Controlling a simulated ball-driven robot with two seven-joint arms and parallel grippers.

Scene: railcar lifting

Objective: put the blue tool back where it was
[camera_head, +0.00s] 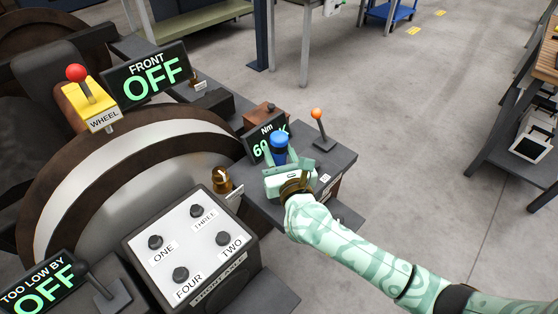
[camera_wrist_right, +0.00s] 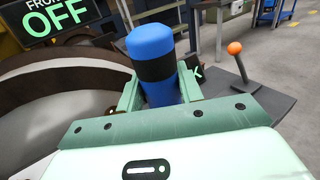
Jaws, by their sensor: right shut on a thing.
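The blue tool (camera_head: 279,140) is a blue cylinder with a black band. It stands roughly upright between the fingers of my right gripper (camera_head: 283,158), which is shut on it. In the right wrist view the tool (camera_wrist_right: 151,44) rises between the two pale green fingers (camera_wrist_right: 160,92); its lower end is hidden by the gripper. The tool is over the dark bench top, in front of the Nm display (camera_head: 266,148), which it partly covers. I cannot tell whether it touches the bench. My left gripper is not in view.
A lever with an orange ball (camera_head: 317,115) stands just right of the tool. A brass knob (camera_head: 221,179) is to the left. A panel of numbered knobs (camera_head: 190,240), the WHEEL lever (camera_head: 87,92) and the FRONT OFF display (camera_head: 146,75) are further left. Open floor lies at right.

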